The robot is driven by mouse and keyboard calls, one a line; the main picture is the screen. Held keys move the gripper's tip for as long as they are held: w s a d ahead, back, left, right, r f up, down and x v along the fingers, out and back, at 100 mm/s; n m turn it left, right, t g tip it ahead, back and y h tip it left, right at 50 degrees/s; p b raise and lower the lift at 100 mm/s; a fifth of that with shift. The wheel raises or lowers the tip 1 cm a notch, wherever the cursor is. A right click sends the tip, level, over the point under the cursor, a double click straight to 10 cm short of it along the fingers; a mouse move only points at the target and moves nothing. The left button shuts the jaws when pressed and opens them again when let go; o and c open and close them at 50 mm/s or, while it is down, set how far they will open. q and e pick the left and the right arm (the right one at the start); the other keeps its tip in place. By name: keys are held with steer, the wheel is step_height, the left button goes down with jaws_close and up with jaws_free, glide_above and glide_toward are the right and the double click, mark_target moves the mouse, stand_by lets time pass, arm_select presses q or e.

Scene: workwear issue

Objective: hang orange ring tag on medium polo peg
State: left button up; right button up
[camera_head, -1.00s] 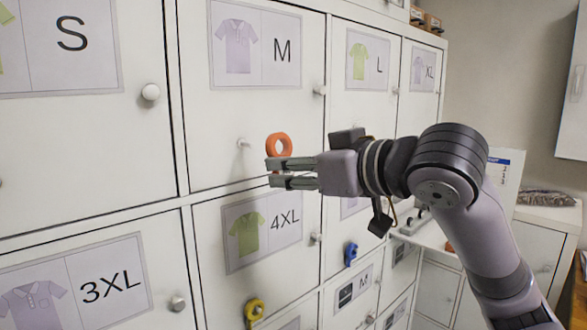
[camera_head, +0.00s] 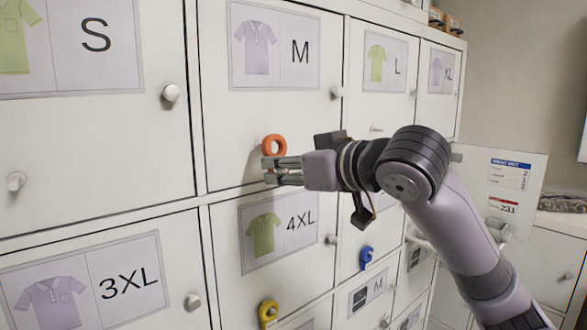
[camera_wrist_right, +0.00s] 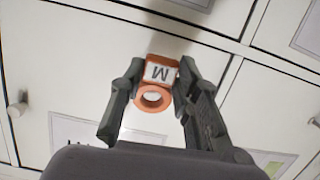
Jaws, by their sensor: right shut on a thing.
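The orange ring tag (camera_head: 274,145) is held by my right gripper (camera_head: 270,170) in front of the medium polo door (camera_head: 232,120). Its ring stands above the fingertips in the head view. In the right wrist view, the tag body (camera_wrist_right: 161,72) with an "M" face lies between the fingers and the ring (camera_wrist_right: 153,98) hole faces the camera. A peg (camera_head: 256,148) on this door shows partly, just left of the ring and largely hidden by it. I cannot tell whether the ring touches or encircles the peg. My left gripper is out of view.
The medium polo door has a knob (camera_head: 336,93) at its right edge. A blue ring tag (camera_head: 366,256) and a yellow ring tag (camera_head: 268,311) hang on lower doors. A white panel with labels (camera_head: 508,190) stands right of my arm.

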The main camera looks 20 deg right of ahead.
steer(key=shift+r+x, duration=0.2)
steer(key=shift+x, duration=0.85)
steer(key=shift+w+a+f+p, duration=0.2)
steer(key=shift+w+p, duration=0.2)
steer(key=shift+w, duration=0.2)
steer(key=o, duration=0.9)
